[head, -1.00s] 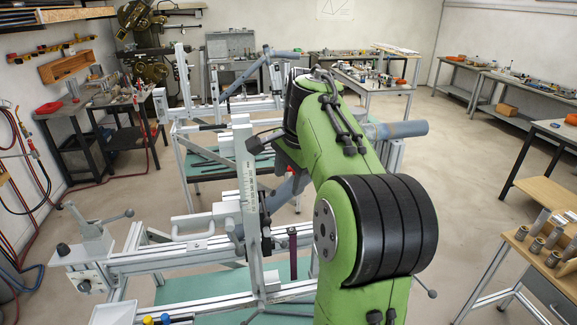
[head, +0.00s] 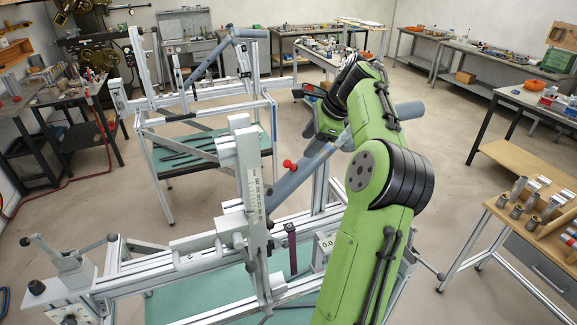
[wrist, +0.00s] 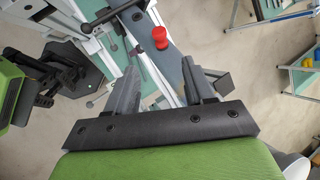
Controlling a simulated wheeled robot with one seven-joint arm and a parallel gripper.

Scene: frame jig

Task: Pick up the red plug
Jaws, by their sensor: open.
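The red plug (head: 289,165) is small and round-headed and sticks out of the side of a blue-grey tube (head: 307,172) on the frame jig. In the wrist view the plug (wrist: 159,38) lies beyond my fingertips, roughly centred between them. My gripper (wrist: 160,64) is open, with its two grey fingers apart and nothing between them. The fingers do not touch the plug. In the head view my green arm reaches over the right of the jig, and I cannot make out the fingers there.
The jig's upright with a scale (head: 250,180) stands just left of the plug. A second frame stand (head: 205,150) is behind it. A wooden bench (head: 535,205) with metal parts is at the right. Open floor lies between the stands and benches.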

